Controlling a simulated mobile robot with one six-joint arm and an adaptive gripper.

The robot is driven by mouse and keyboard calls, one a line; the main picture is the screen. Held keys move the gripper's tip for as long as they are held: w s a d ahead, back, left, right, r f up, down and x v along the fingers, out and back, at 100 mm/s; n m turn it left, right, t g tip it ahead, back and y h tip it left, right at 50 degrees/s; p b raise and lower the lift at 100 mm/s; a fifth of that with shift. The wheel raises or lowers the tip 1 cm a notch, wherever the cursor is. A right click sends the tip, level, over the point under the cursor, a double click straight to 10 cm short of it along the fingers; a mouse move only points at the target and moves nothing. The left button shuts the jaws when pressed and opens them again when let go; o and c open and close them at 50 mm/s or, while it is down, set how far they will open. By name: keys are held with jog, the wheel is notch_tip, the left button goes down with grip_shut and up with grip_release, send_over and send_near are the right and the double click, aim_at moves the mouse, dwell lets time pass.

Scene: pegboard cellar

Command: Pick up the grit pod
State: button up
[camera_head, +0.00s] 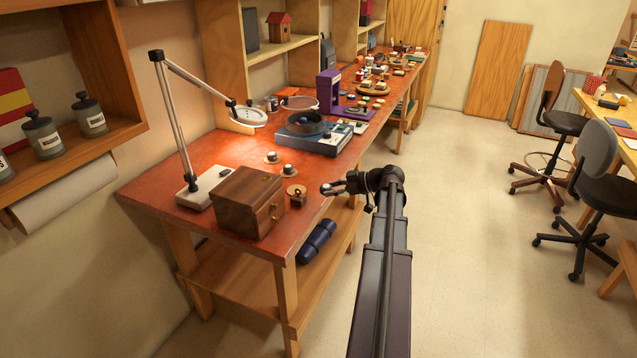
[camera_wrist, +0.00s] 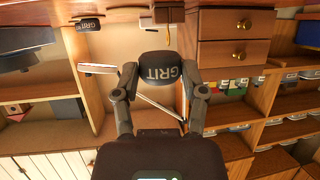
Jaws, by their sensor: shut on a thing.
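In the wrist view a dark, rounded grit pod (camera_wrist: 161,68) with pale letters "GRIT" sits between the two fingertips of my gripper (camera_wrist: 163,82). The fingers close on it from both sides, and the pod hangs in front of the palm. In the head view my gripper (camera_head: 330,188) is off the near right edge of the workbench, beside a wooden drawer box. The pod itself is too small to make out clearly there. A second dark thing lettered "GRIT" (camera_wrist: 86,26) shows at the upper left of the wrist view.
A blue roll (camera_head: 317,242) lies on the lower shelf. The floor to the right is clear up to the chairs (camera_head: 590,190).

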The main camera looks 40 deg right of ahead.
jog(key=shift+s+d+r, duration=0.1)
jog(key=shift+s, duration=0.75)
jog(key=shift+s+d+r, duration=0.1)
jog(key=shift+s, duration=0.7)
jog(key=shift+s, duration=0.1)
dwell(0.5)
